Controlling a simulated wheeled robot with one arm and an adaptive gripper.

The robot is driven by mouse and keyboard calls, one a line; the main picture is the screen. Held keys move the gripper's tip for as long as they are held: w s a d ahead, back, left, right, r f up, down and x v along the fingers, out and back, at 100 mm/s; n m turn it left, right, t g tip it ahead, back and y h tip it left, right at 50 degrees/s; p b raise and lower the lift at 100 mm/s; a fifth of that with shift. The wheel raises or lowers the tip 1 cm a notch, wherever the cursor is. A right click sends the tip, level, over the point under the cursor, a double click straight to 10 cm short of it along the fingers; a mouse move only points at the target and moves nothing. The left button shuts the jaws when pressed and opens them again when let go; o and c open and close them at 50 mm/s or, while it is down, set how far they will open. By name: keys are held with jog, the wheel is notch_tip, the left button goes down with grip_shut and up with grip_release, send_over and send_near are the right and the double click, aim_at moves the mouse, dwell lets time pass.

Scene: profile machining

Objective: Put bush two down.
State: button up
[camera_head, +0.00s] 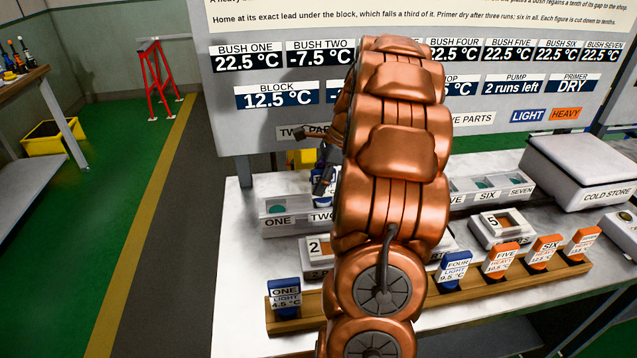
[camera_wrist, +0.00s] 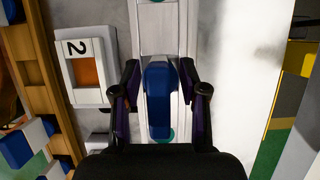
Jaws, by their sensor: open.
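A blue block (camera_wrist: 160,100), which I take for bush two, stands in the white pocket rail (camera_wrist: 147,40) in the wrist view. My gripper (camera_wrist: 160,78) is open, with one finger on each side of the block and narrow gaps that seem to show between. In the head view, my gripper (camera_head: 324,172) is over the rail (camera_head: 290,224) near its TWO label, with part of the blue block (camera_head: 319,201) showing below it. The block's number is not readable, and my arm hides the rail's middle.
A wooden rack (camera_head: 285,322) in front holds blue block ONE (camera_head: 285,299), blue FOUR (camera_head: 455,269) and several orange blocks. A white unit marked 2 (camera_wrist: 88,97) lies beside the rail. The cold store (camera_head: 585,170) stands at the right. The board reads bush two -7.5 °C.

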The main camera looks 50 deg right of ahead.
jog(key=b+v, duration=0.2)
jog(key=v, duration=0.9)
jog(key=shift+s+r, duration=0.2)
jog(key=shift+r, duration=0.1)
jog(key=s+a+f+n+g, duration=0.1)
jog(key=a+n, duration=0.5)
jog(key=a, duration=0.6)
jog(key=s+a+f+n+g, duration=0.2)
jog(key=a+n, duration=0.4)
jog(key=a, duration=0.7)
jog(key=s+a+f+n+h, duration=0.1)
jog(key=s+a+f+n, duration=0.2)
jog(key=s, duration=0.3)
jog(key=s+a+f+n+g+h, duration=0.1)
jog(key=s+a+f+n, duration=0.2)
jog(key=s+n, duration=0.3)
jog(key=s+a+f+n+h, duration=0.1)
jog(key=s+a+f+n, duration=0.2)
jog(key=s+a+n, duration=0.1)
jog(key=shift+s+a+h, duration=0.3)
jog(key=shift+s+a, duration=0.2)
jog(key=shift+s, duration=0.5)
